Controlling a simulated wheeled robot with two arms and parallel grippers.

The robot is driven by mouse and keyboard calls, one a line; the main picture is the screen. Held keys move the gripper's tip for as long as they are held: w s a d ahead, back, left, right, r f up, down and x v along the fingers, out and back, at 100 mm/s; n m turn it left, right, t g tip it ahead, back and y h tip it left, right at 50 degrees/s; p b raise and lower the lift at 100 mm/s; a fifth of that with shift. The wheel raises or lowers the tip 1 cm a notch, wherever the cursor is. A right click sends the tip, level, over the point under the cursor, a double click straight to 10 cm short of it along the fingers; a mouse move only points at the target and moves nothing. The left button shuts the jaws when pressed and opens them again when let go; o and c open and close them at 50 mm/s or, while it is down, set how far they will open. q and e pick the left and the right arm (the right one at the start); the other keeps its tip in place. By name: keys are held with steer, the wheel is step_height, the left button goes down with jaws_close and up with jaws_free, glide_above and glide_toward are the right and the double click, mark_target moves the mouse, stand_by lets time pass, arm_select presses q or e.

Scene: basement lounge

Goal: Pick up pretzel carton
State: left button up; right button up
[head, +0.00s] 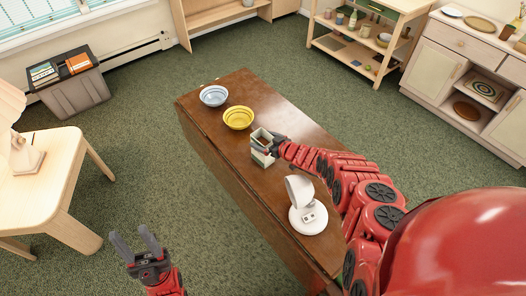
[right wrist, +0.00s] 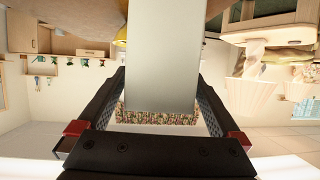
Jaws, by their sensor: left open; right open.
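The pretzel carton (head: 261,158) looks like a pale grey-green box on the brown wooden table (head: 232,160), just in front of the yellow bowl. My right gripper (head: 267,143) is at the carton, with its fingers spread open around it. In the right wrist view the carton (right wrist: 161,60) shows as a plain grey face between the two black fingers, with a speckled patterned strip at its end. I cannot tell whether the fingers touch its sides. My left gripper (head: 136,243) is open and empty, above the green carpet left of the table.
A yellow bowl (head: 238,118) and a blue-white bowl (head: 213,96) stand beyond the carton. A white device with a round base (head: 308,219) stands nearer me on the table. A light wooden side table (head: 55,165) is at the left. Open carpet lies between.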

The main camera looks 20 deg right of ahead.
steer(key=shift+w, duration=0.2)
steer(key=shift+c, duration=0.3)
jaws_close()
